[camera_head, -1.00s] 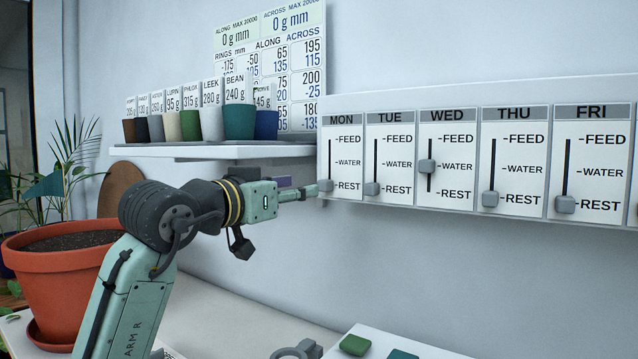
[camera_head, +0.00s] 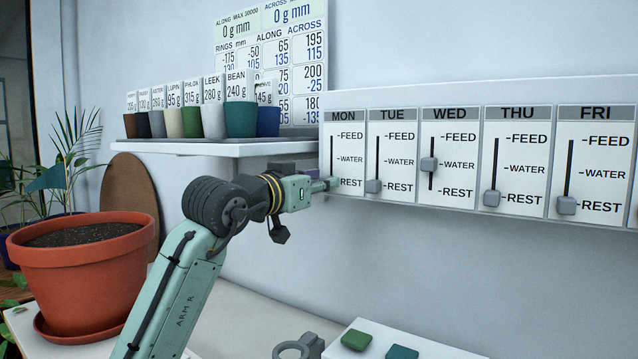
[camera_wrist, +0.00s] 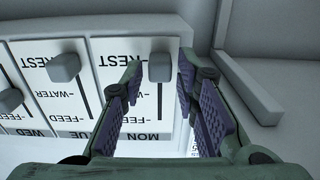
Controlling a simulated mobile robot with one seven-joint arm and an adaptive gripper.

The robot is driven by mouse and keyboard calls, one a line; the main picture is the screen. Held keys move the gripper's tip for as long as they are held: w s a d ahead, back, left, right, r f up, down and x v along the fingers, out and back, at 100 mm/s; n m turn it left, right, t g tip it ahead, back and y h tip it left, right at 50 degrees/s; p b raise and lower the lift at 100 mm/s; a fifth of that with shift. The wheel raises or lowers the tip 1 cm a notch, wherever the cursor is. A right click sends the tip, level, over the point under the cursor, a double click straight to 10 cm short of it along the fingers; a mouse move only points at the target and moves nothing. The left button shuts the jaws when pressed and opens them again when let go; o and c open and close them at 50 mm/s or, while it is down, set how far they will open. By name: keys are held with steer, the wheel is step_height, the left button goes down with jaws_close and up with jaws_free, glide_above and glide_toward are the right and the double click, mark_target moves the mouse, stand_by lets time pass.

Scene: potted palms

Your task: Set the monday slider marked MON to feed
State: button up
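The MON panel (camera_head: 346,150) is at the left end of the wall board, marked FEED at the top, WATER in the middle and REST at the bottom. Its grey slider knob (camera_wrist: 160,67) is at REST. In the head view my gripper (camera_head: 332,184) is at the knob's height and largely hides it. In the wrist view, where the labels are upside down, my gripper (camera_wrist: 160,66) is open, with the knob between its fingertips. Narrow gaps show on both sides of the knob.
The TUE slider knob (camera_head: 373,186) is close to the right, at REST. WED's knob (camera_head: 428,164) is at WATER; THU and FRI are at REST. A shelf (camera_head: 215,148) with several labelled pots is left of the board.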

jaws_close()
stand_by(0.5)
step_height(320, 180, up, 9)
steer(key=p, duration=0.6)
steer(key=shift+f, duration=0.1)
steer(key=shift+r+p, duration=0.4)
steer(key=shift+o, duration=1.6)
jaws_free()
steer(key=shift+f, duration=0.1)
steer(key=shift+s+a, duration=0.1)
steer(key=v, duration=1.1)
steer(key=shift+s+a, duration=0.2)
steer(key=shift+s, duration=0.15)
